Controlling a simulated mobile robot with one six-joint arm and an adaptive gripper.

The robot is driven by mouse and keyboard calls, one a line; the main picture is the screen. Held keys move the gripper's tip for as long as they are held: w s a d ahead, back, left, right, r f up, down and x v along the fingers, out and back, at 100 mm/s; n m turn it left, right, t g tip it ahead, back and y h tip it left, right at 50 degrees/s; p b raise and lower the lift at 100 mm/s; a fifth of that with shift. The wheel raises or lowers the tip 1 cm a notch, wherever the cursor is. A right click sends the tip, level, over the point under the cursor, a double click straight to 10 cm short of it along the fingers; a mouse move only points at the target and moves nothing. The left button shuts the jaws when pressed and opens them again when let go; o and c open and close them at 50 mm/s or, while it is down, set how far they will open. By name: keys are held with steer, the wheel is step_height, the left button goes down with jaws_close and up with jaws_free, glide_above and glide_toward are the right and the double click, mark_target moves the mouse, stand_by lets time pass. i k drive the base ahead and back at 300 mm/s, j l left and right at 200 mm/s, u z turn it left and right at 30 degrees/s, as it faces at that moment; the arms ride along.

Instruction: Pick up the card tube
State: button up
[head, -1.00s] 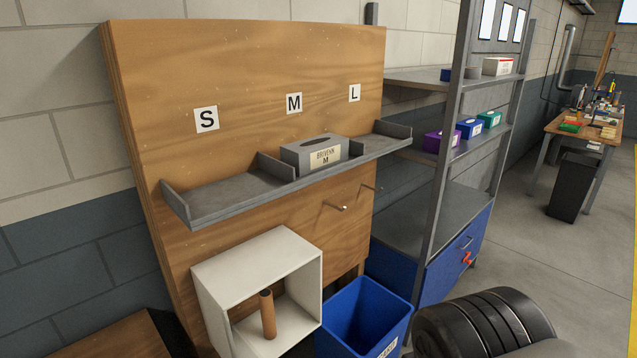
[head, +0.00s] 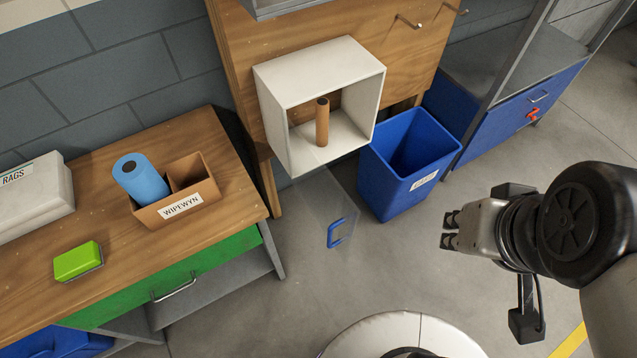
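The card tube (head: 322,122) is a plain brown cylinder. It stands upright inside a white open-fronted box (head: 320,72) fixed to the wooden board. My gripper (head: 449,229) is at the right of the head view, well apart from the tube, to its right and lower in the picture. It points left, its two dark fingertips stand apart, and nothing is between them.
A clear panel with a blue handle (head: 342,231) hangs below the box's front. A blue bin (head: 415,160) stands right of the box. At left, a wooden bench (head: 120,240) carries a blue roll (head: 140,178), a holder, a green block and a rags box.

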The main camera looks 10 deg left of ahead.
mark_target(321, 105)
steer(key=i+j, duration=0.15)
steer(key=j, duration=0.25)
steer(key=i+j, duration=0.15)
steer(key=j, duration=0.25)
steer(key=i+j, duration=0.15)
steer(key=j, duration=0.25)
steer(key=i+j, duration=0.1)
steer(key=j, duration=0.25)
steer(key=z, duration=0.05)
